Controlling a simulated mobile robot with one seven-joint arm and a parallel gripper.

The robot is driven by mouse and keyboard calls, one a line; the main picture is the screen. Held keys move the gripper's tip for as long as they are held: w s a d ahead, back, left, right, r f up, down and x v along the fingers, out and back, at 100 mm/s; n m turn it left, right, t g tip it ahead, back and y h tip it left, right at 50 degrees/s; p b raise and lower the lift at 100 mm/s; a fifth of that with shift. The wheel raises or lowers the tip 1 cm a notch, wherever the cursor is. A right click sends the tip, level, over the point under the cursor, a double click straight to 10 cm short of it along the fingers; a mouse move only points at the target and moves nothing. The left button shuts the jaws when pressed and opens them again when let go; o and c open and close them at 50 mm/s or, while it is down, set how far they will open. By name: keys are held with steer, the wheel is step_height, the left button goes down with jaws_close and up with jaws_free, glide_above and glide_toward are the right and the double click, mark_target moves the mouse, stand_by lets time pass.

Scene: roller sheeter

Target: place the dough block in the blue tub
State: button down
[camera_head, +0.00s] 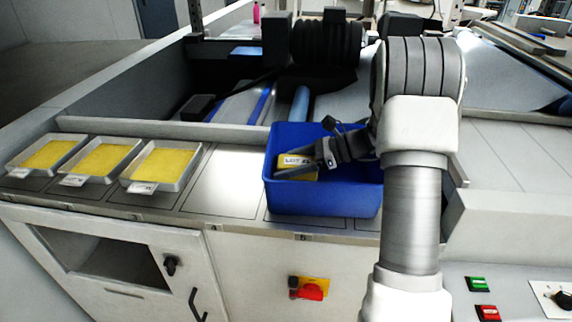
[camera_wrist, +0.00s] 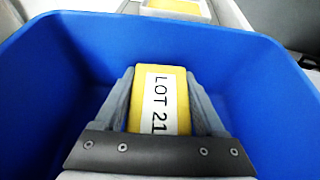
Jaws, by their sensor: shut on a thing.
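The blue tub (camera_head: 325,197) stands on the counter in the middle of the head view, and its walls (camera_wrist: 55,85) surround the gripper in the wrist view. My gripper (camera_head: 312,163) reaches down inside the tub from the right. It is shut on the yellow dough block (camera_head: 297,173), which has a white label reading LOT 21. In the wrist view my gripper (camera_wrist: 160,100) has a finger on each side of the dough block (camera_wrist: 160,72). The block is below the tub's rim. Whether it touches the tub floor cannot be told.
Several metal trays with yellow slabs, such as the nearest tray (camera_head: 163,167), stand in a row left of the tub. A bare counter plate (camera_head: 226,180) lies between them and the tub. A red switch (camera_head: 309,291) is on the front panel below.

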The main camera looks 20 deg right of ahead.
mark_target(293, 161)
jaws_free()
steer(key=shift+s+a+f, duration=0.1)
steer(key=shift+s+f, duration=0.1)
steer(key=shift+f, duration=0.35)
steer(key=shift+r, duration=0.4)
steer(key=v, duration=0.5)
steer(key=p+v, duration=0.1)
steer(key=v, duration=0.2)
steer(key=shift+w+r, duration=0.2)
steer(key=shift+r, duration=0.05)
steer(key=shift+r, duration=0.1)
